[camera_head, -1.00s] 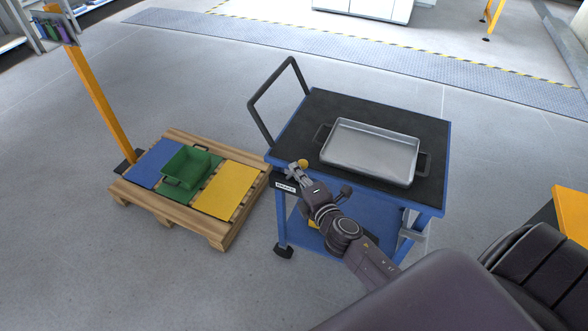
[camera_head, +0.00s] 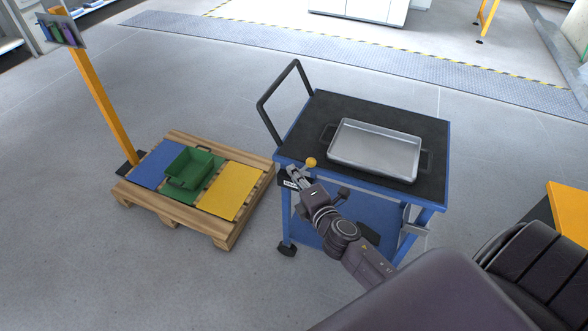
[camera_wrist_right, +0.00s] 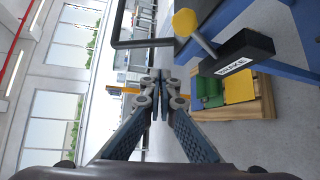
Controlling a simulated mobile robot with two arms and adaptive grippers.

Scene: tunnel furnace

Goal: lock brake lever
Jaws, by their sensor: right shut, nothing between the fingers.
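The brake lever is a short metal rod with a yellow knob (camera_head: 311,162) at the near left corner of the blue trolley (camera_head: 431,194). The knob also shows in the right wrist view (camera_wrist_right: 186,22). The rod rises at a slant from a black housing (camera_wrist_right: 238,55) with a white BRAKE label. My right gripper (camera_head: 293,172) is beside the knob, on its left in the head view. Its fingertips (camera_wrist_right: 160,78) are together with nothing between them, apart from the knob in the wrist view. My left gripper is out of view.
A metal tray (camera_head: 373,150) lies on the trolley's black top. The trolley's black push handle (camera_head: 278,92) rises at its left. A wooden pallet (camera_head: 227,233) with coloured mats and a green bin (camera_head: 190,166) stands left of the trolley. The floor at the front left is clear.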

